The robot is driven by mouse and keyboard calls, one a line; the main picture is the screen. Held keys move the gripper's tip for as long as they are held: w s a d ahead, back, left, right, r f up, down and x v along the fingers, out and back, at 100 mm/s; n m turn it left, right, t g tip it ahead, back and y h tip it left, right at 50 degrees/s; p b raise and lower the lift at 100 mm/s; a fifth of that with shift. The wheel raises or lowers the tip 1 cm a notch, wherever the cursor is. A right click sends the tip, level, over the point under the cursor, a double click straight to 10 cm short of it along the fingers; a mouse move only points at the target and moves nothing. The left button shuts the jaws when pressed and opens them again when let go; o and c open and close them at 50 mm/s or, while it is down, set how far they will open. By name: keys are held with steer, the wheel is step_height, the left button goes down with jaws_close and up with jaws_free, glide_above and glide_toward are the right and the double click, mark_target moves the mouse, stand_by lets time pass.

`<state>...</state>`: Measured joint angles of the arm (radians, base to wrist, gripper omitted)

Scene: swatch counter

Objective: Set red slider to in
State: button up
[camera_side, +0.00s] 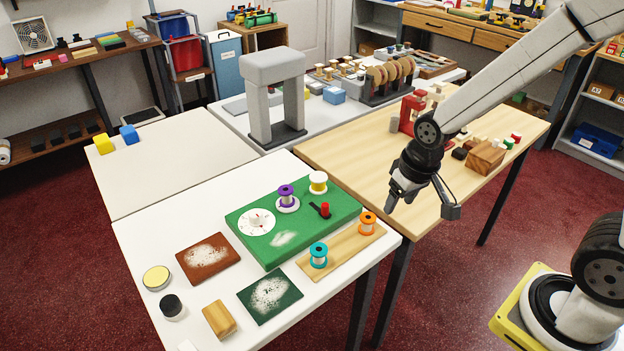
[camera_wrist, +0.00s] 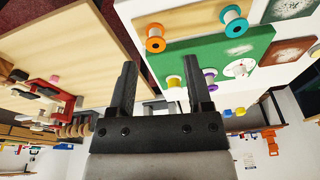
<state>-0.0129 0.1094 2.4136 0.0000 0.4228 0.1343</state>
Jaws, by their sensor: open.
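The red slider (camera_side: 325,210) is a small red knob at one end of a short black slot on the green board (camera_side: 262,250). The board lies on the white table. No in or out marks are readable, so I cannot tell its setting by label. My gripper (camera_side: 402,198) hangs in the air to the right of the board, above the gap by the wooden table. In the wrist view, the fingers of my gripper (camera_wrist: 160,80) are apart with nothing held between them. The green board (camera_wrist: 205,45) shows beyond the right finger there.
On the board, a purple spool (camera_side: 287,197), a yellow spool (camera_side: 318,182) and a white dial (camera_side: 257,221) surround the slider. A wooden strip (camera_side: 340,247) with teal (camera_side: 318,255) and orange (camera_side: 367,222) spools lies along its near right side. A grey arch (camera_side: 274,95) stands behind.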

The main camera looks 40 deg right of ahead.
steer(key=w+a+f+m+g, duration=0.15)
steer(key=w+m, duration=0.25)
steer(key=w, duration=0.6)
steer(key=m, duration=0.4)
glide_above(325, 204)
step_height(325, 204, down, 3)
steer(key=shift+s+r+g, duration=0.1)
steer(key=shift+g, duration=0.25)
steer(key=shift+f, duration=3.9)
jaws_close()
steer(key=shift+a, duration=0.1)
